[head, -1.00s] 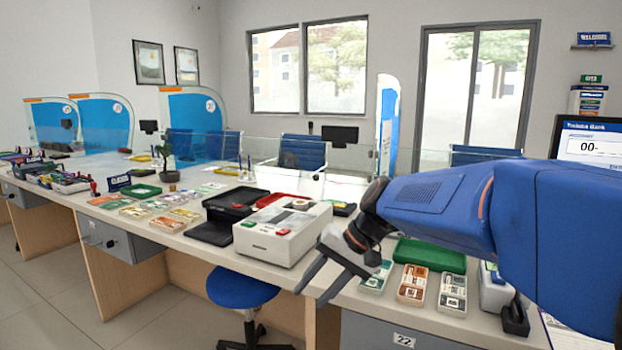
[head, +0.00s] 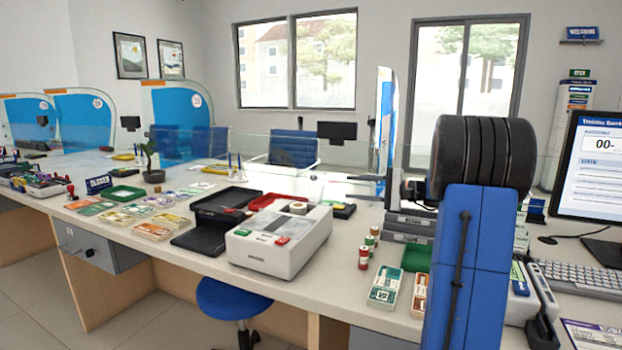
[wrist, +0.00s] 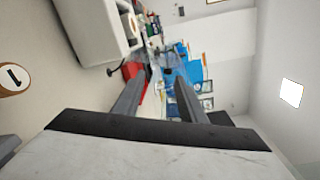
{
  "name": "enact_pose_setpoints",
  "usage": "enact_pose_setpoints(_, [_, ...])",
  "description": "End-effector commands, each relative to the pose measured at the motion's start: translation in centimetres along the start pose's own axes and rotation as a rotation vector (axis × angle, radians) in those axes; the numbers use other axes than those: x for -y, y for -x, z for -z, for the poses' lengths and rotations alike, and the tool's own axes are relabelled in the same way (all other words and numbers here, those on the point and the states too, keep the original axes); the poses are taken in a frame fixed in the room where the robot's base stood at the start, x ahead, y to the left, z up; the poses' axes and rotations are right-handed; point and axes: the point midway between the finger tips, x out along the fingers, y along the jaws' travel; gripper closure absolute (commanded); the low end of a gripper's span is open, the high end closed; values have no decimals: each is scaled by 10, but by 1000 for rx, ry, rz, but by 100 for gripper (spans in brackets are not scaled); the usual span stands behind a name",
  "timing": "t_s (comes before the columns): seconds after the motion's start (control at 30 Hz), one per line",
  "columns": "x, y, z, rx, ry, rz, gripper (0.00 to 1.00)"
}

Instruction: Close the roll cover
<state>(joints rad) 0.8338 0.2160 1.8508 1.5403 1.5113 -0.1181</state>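A white machine (head: 280,240) with red and green keys stands on the counter, with a roll (head: 298,208) on its top. The white machine also shows at the upper left of the wrist view (wrist: 98,28). My gripper (head: 362,188) is raised above the counter, right of and behind the machine, apart from it. In the wrist view its two fingers (wrist: 158,98) are spread with nothing between them. My blue arm hides part of the counter at right.
A glass screen (head: 330,187) runs along the back. A monitor (head: 592,165) and keyboard (head: 590,280) are at right.

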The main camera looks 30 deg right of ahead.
Motion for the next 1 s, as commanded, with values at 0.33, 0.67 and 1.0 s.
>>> enact_pose_setpoints(0.33, [13, 3, 24, -12, -9, 66, 62])
enact_pose_setpoints(0.67, [16, -53, 24, -12, -9, 65, 62])
enact_pose_setpoints(1.0, [20, -113, 25, -11, -10, 64, 62])
